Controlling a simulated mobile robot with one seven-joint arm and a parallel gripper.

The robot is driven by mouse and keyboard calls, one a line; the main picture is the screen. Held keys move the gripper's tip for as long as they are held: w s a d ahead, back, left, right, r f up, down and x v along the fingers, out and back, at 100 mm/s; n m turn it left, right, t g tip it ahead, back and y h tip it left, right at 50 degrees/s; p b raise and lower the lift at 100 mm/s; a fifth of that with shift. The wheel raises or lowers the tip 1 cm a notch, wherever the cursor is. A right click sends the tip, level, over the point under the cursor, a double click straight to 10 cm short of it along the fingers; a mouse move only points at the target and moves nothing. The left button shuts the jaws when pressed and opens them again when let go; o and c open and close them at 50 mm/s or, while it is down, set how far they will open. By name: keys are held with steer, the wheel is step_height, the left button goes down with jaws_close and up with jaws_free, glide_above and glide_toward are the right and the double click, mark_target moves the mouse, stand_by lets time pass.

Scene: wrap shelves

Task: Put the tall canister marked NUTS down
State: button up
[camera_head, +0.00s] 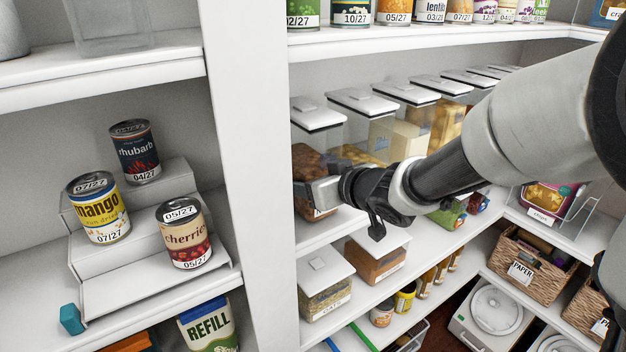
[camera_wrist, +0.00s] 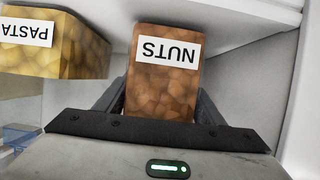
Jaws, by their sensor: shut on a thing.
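The tall canister marked NUTS (camera_wrist: 162,80) is clear with brown contents and a white label, upside down in the wrist view. In the head view the canister (camera_head: 307,165) stands upright under a white lid at the left end of a shelf row. My gripper (camera_head: 326,190) is shut on it from the front, and the fingers sit on both sides of it in the wrist view (camera_wrist: 160,104). Part of its lower front is hidden by my gripper. I cannot tell whether its base touches the shelf (camera_head: 330,232).
A PASTA canister (camera_wrist: 60,48) stands beside it in the wrist view. More lidded canisters (camera_head: 400,135) fill the row to the right. A white upright panel (camera_head: 250,150) is close on the left. Lower lidded boxes (camera_head: 324,285) stand on the shelf below.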

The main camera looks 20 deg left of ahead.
steer(key=shift+r, duration=0.15)
steer(key=o, duration=1.8)
steer(key=shift+f, duration=0.3)
